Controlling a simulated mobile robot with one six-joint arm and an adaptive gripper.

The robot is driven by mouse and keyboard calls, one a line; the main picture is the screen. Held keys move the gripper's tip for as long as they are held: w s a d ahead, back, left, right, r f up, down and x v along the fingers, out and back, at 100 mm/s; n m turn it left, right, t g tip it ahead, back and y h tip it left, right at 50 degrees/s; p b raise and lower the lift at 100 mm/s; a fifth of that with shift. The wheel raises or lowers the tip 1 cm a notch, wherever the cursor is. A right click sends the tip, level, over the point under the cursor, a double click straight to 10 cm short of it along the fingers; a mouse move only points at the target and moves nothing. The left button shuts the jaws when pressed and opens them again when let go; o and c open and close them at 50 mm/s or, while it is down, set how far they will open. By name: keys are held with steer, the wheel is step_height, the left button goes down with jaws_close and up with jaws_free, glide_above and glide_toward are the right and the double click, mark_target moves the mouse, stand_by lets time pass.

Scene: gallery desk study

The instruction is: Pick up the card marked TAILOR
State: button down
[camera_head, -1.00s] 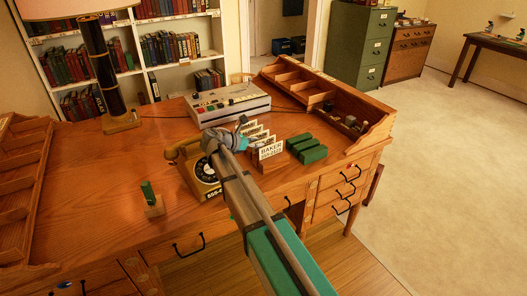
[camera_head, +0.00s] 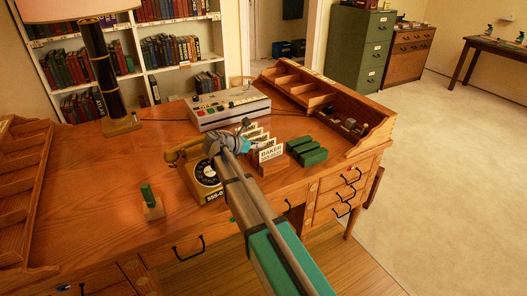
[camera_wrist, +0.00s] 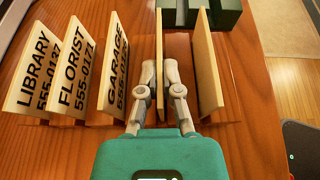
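In the wrist view, upright cards stand in a row. Three read LIBRARY (camera_wrist: 32,72), FLORIST (camera_wrist: 74,68) and GARAGE (camera_wrist: 114,72). A fourth card (camera_wrist: 159,50) is edge-on between the fingertips of my gripper (camera_wrist: 159,75), one finger on each side; its text is hidden. A fifth card (camera_wrist: 207,65) stands to the right, its face unreadable here. No TAILOR lettering shows. In the head view, my gripper (camera_head: 244,126) is over the card row, and the front card reads BAKER (camera_head: 270,153). Whether the fingers press on the edge-on card is unclear.
A telephone (camera_head: 205,172) stands left of my arm, and a grey machine with buttons (camera_head: 228,107) lies behind the cards. Dark green blocks (camera_head: 310,155) sit right of the cards. A wooden organiser (camera_head: 345,120) lines the desk's right edge. The desk's left middle is mostly clear.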

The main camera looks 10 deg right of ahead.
steer(key=shift+r, duration=0.1)
stand_by(0.4)
step_height(320, 180, up, 3)
steer(key=p, duration=0.2)
steer(key=shift+f+p, duration=0.2)
steer(key=shift+p, duration=0.2)
steer(key=s+d+r+p, duration=0.1)
steer(key=s+r+p, duration=0.9)
steer(key=s, duration=0.4)
steer(key=shift+r, duration=0.1)
